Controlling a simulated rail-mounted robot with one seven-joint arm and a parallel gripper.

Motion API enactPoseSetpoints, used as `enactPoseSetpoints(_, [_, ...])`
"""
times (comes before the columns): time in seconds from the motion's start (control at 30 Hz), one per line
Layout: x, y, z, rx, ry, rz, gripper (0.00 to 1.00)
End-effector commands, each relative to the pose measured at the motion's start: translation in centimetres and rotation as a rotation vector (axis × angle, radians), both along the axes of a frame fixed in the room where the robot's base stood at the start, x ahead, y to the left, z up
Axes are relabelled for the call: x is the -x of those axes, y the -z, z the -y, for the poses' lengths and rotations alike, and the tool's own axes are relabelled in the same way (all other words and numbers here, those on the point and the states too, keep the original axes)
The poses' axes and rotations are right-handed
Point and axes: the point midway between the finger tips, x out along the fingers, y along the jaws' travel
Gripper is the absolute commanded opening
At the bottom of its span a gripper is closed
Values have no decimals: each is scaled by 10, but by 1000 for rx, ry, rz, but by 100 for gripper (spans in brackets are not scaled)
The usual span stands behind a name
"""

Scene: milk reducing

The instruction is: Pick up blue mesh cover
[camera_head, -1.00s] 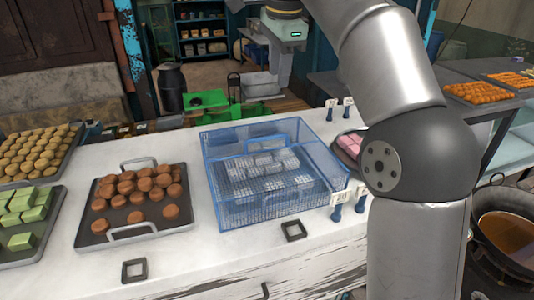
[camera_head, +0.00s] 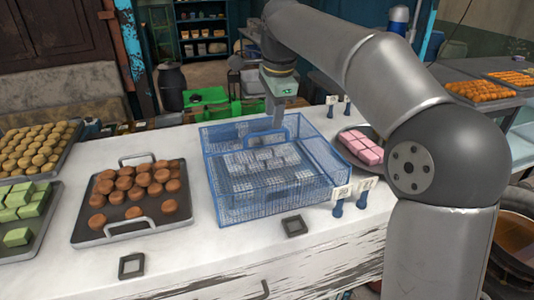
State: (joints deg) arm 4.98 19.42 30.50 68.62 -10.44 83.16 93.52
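The blue mesh cover (camera_head: 227,208) is a see-through box-shaped cover on the white counter, with a blue handle (camera_head: 286,133) on top. It stands over a tray of pale, block-shaped pieces, which show through the mesh. My gripper (camera_head: 277,120) points down at the far side of the cover, close to the handle. A grey finger shows near the handle's right end; I cannot tell whether it touches. The fingertips are small and partly hidden, so their opening is unclear.
A tray of brown round sweets (camera_head: 84,226) stands left of the cover. A plate of pink blocks (camera_head: 371,134) and small sign holders (camera_head: 338,208) stand at its right. Two dark square frames (camera_head: 294,226) lie in front.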

Motion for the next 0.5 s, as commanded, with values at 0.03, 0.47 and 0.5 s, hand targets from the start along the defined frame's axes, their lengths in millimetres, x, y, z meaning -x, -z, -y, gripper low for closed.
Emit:
enactPoseSetpoints(0.03, [-1,8,2,2,2,-4,36])
enactPoseSetpoints(0.47, [-6,39,-1,0,1,0,36])
enactPoseSetpoints(0.5, [-6,39,-1,0,1,0,36])
